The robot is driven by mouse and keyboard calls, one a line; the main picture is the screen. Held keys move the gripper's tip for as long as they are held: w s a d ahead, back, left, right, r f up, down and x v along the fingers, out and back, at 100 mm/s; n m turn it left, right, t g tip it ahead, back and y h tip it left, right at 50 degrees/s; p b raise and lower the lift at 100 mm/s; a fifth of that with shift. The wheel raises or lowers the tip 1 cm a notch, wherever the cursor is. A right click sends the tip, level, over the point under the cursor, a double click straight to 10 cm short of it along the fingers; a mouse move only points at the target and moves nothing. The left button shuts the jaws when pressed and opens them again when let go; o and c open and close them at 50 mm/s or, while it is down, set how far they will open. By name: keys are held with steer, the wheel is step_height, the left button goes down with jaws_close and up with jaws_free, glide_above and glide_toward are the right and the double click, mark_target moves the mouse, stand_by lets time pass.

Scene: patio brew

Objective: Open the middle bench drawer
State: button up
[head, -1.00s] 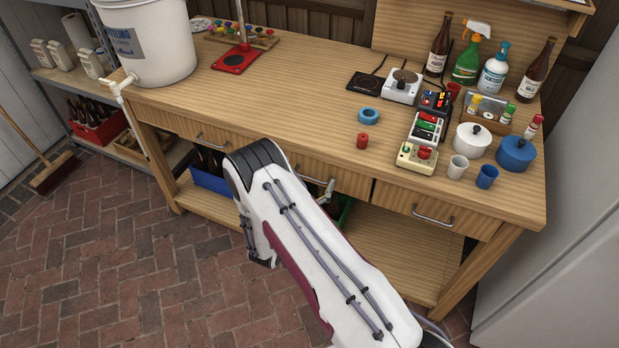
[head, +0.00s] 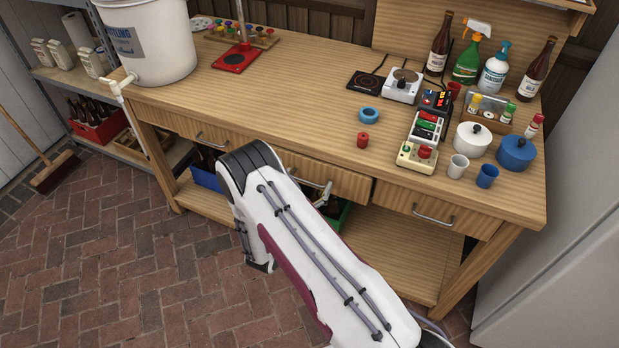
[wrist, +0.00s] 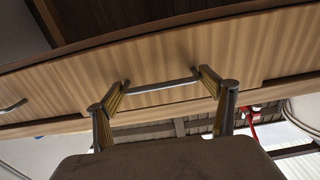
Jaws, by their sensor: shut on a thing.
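The middle bench drawer (head: 345,185) is a light wood front under the bench top, partly hidden by my arm in the head view. It appears to stand slightly forward of its neighbours. Its metal bar handle (wrist: 162,86) runs across the drawer front in the wrist view. My gripper (wrist: 163,84) is at the drawer front, with its fingers at either end of the bar, shut on the handle. In the head view the grip is mostly hidden behind my white arm.
The right drawer (head: 433,212) and left drawer (head: 215,138) look closed. A blue crate (head: 207,178) and a green crate (head: 341,214) are on the lower shelf. A broom (head: 52,172) leans at left. The brick floor (head: 150,260) before the bench is clear at left.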

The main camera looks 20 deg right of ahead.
steer(key=v, duration=2.7)
steer(key=shift+a, duration=0.15)
steer(key=shift+w+r, duration=0.1)
steer(key=o, duration=1.3)
steer(key=v, duration=1.2)
